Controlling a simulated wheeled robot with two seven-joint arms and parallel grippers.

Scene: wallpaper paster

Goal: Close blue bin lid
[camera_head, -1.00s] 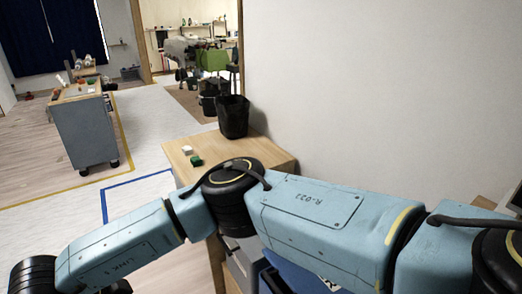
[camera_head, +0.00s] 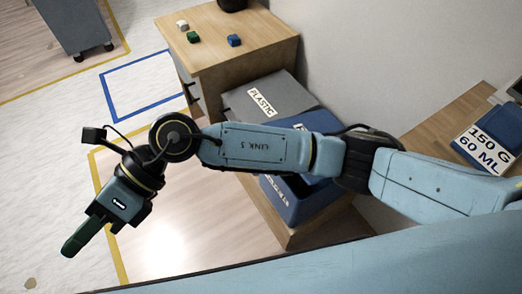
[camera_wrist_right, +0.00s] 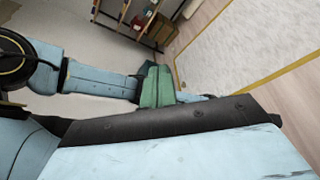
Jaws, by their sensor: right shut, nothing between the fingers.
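The blue bin (camera_head: 300,203) stands on a low wooden base beside the wall, right of centre in the head view. My right forearm crosses over it and hides its middle. A blue panel (camera_head: 318,121) shows above the arm and could be its lid; the arm hides how it joins the bin, so I cannot tell its angle. My right gripper (camera_head: 76,240) is shut and empty at the lower left, over the floor and well apart from the bin. Its green fingers show together in the right wrist view (camera_wrist_right: 157,86). My left gripper is not in view.
A grey bin (camera_head: 290,97) labelled PLASTIC stands beyond the blue bin. A wooden table (camera_head: 240,60) behind it carries small white, green and blue blocks. A blue box (camera_head: 490,140) with a white label sits on a wooden surface at right. Floor at left is open.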

